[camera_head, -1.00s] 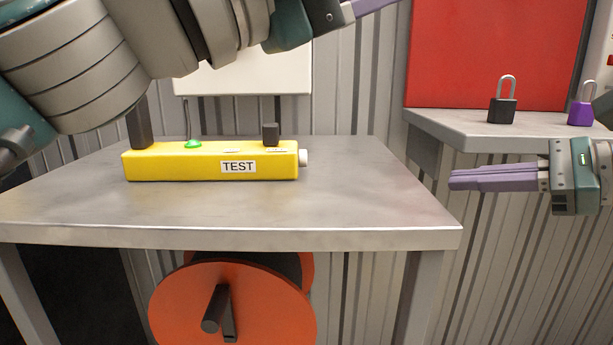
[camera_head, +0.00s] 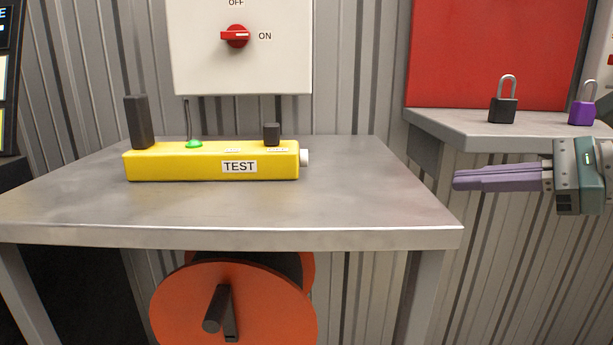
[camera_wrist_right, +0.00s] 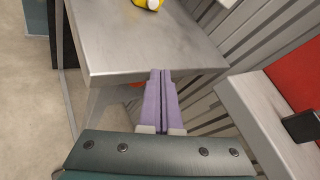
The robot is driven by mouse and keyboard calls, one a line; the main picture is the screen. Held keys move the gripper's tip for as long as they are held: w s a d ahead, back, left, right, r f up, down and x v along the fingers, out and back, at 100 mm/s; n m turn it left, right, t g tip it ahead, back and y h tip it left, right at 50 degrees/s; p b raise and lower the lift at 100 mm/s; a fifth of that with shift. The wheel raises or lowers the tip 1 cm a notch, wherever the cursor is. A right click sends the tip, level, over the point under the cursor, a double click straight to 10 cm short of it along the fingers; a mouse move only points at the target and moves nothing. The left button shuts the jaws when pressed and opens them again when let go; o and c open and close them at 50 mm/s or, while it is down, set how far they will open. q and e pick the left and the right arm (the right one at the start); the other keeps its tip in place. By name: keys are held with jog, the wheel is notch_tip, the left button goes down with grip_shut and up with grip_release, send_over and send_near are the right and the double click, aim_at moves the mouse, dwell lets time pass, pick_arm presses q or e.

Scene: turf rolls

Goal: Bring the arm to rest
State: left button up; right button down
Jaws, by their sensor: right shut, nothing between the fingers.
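My right gripper (camera_head: 455,181) comes in from the right edge in the head view. Its purple fingers are shut with nothing between them, in the air just right of the metal table's right edge. In the right wrist view the shut fingers (camera_wrist_right: 160,75) point at the metal table's (camera_wrist_right: 145,45) edge. My left arm and gripper do not show in the head view now.
A yellow tester (camera_head: 210,162) marked TEST, with a green light, lies on the metal table (camera_head: 330,215). A white switch box (camera_head: 205,60) has its red knob at ON. A black padlock (camera_head: 503,105) and a purple padlock (camera_head: 583,108) stand on a side shelf. An orange reel (camera_head: 180,305) sits below.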

jog(key=s+d+r+h, duration=0.1)
jog(key=d+r+h, duration=0.15)
jog(key=d, duration=1.05)
jog(key=s+a+f+n+g+h, duration=0.2)
jog(key=s+f+n+g+h, duration=0.35)
jog(key=s+f+n, duration=0.85)
jog(key=s+a+f+n+h, duration=0.1)
jog(key=s+a+n+h, duration=0.15)
jog(key=s+n, duration=0.5)
jog(key=s+a+f+n+h, duration=0.1)
jog(key=s+a+n+h, duration=0.3)
jog(key=s, duration=0.6)
jog(key=a+f+m+y, duration=0.1)
jog(key=a+m+y, duration=0.25)
jog(key=a, duration=0.35)
pick_arm(q)
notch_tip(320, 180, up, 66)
jog(key=p, duration=6.6)
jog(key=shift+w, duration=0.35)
pick_arm(e)
notch_tip(320, 180, up, 66)
jog(key=shift+a+f+n, duration=0.15)
jog(key=shift+f+n, duration=0.05)
jog(key=shift+n, duration=0.2)
jog(key=shift+g, duration=0.25)
